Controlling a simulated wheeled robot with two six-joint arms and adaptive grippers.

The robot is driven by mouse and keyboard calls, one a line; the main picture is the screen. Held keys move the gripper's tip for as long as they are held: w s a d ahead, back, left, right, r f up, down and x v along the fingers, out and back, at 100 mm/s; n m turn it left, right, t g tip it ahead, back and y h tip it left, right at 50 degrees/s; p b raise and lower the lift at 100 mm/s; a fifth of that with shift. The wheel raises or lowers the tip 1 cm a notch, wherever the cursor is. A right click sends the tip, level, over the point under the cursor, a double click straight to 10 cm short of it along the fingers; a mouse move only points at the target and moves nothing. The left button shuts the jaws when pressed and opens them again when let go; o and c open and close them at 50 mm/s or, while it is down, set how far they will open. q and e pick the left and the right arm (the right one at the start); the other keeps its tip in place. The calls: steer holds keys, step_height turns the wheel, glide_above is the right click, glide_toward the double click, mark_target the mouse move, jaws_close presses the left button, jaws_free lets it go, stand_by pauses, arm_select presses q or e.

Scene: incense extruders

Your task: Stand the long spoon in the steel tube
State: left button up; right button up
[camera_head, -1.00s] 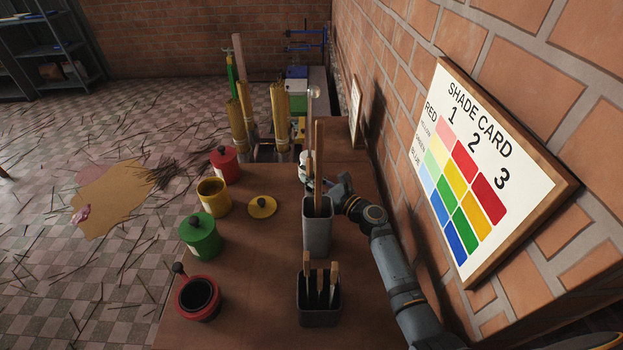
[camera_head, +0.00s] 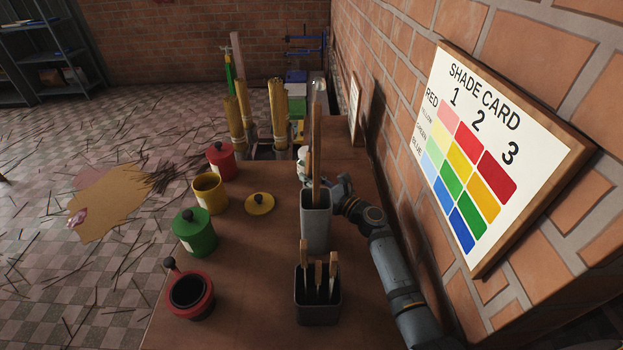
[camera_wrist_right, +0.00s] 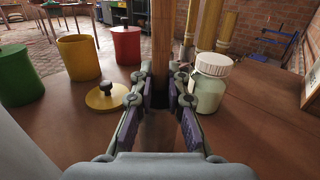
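The long spoon (camera_head: 318,86) stands upright with its pale metal bowl at the top. In the right wrist view, the fingers (camera_wrist_right: 160,92) appear shut around the spoon's wooden handle (camera_wrist_right: 162,35). The tube has a long wooden stick (camera_head: 316,150) in it. I cannot tell how high the spoon's lower end is. My left gripper is not in view.
A white-lidded jar (camera_wrist_right: 210,82) stands close right of my fingers in the wrist view. A short dark holder (camera_head: 318,308) with wooden-handled tools is in front of the tube. Coloured pots, such as the green one (camera_head: 195,235), line the left. The brick wall (camera_head: 420,215) is at right.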

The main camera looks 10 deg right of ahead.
mark_target(311, 151)
steer(key=shift+o, duration=1.1)
steer(key=f, duration=0.2)
steer(key=s+f, duration=0.1)
steer(key=shift+f+g, duration=0.3)
steer(key=shift+f, duration=0.1)
steer(key=shift+r, duration=0.1)
steer(key=r, duration=0.9)
steer(key=w+r, duration=0.1)
steer(key=r, duration=0.3)
steer(key=shift+r, duration=0.25)
